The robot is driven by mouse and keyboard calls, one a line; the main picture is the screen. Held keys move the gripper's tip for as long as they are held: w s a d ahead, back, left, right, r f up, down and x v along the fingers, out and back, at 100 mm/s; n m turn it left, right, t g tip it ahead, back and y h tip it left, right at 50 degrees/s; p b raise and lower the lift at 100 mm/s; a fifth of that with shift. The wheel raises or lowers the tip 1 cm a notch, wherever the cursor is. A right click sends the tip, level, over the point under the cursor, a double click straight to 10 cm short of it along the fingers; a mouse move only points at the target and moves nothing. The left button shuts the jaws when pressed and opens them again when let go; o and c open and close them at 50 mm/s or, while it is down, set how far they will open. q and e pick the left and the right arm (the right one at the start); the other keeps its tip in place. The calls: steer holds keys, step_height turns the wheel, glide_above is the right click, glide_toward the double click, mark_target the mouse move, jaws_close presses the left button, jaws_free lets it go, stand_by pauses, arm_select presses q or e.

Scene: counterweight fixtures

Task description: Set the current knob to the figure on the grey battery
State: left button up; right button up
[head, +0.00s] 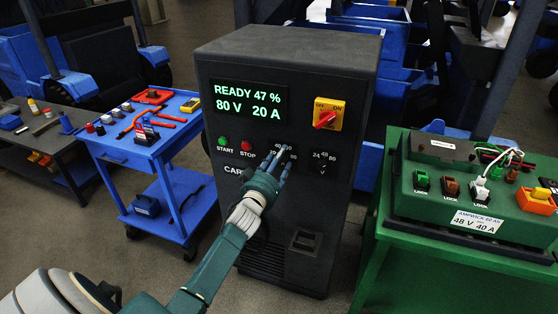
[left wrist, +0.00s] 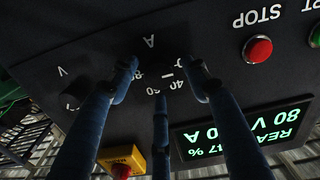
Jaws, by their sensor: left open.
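The charger cabinet (head: 225,60) has a lit display (head: 249,100) reading READY 47 %, 80 V, 20 A. My left gripper (head: 280,160) is open at the cabinet front, its fingers spread around the current knob marked A. In the left wrist view the gripper (left wrist: 163,74) has the dark knob (left wrist: 152,58) between its fingers, with figures 40, 60 and 80 partly showing upside down. Contact cannot be told. At right a battery (head: 405,200), whose case looks green, carries a white label (head: 476,222) reading 48 V, 40 A. My right gripper is out of view.
The voltage knob (head: 322,170) is right of the current knob. A green start button (head: 222,141), a red stop button (head: 247,144) and a red-yellow switch (head: 328,114) are nearby. A blue cart (head: 140,160) stands left, a green bench (head: 430,285) right.

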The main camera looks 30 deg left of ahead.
arm_select(q)
steer(key=c, duration=1.2)
steer(key=shift+o, duration=0.2)
